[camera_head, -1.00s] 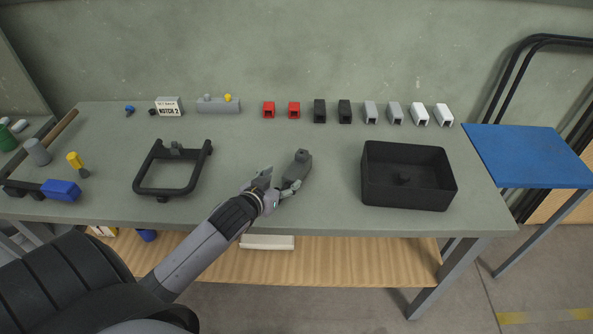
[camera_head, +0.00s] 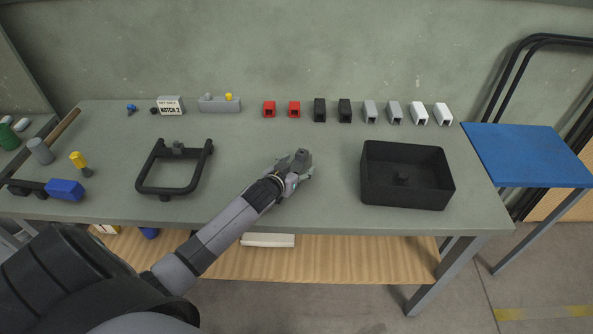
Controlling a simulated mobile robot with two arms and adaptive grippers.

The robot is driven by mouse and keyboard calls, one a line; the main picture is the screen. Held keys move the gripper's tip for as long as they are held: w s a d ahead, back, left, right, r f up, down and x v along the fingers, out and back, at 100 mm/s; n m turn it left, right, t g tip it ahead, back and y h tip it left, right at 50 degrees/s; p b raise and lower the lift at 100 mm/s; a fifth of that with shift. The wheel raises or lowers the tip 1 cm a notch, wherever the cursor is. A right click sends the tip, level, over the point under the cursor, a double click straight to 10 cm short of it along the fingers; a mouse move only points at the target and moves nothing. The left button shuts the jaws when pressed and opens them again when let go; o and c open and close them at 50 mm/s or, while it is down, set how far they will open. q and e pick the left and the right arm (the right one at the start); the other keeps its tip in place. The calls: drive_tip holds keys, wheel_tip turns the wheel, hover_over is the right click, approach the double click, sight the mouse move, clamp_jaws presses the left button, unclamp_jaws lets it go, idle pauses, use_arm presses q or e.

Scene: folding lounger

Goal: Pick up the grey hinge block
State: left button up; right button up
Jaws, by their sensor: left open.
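The grey hinge block (camera_head: 305,156) lies on the workbench (camera_head: 330,215) near the middle, left of the black tray. My left gripper (camera_head: 297,163) is open right at the block, its fingers around or just over it. The gripper hides most of the block, so I cannot tell whether the fingers touch it. My right gripper does not show.
A black frame (camera_head: 138,180) stands to the left and a black tray (camera_head: 408,199) to the right. Red, black, grey and white end caps (camera_head: 369,112) line the back. A blue seat (camera_head: 525,155) stands beyond the right edge.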

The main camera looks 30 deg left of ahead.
use_arm(q)
drive_tip(key=shift+c, duration=0.3)
clamp_jaws()
idle(0.5)
drive_tip(key=shift+r, duration=0.1)
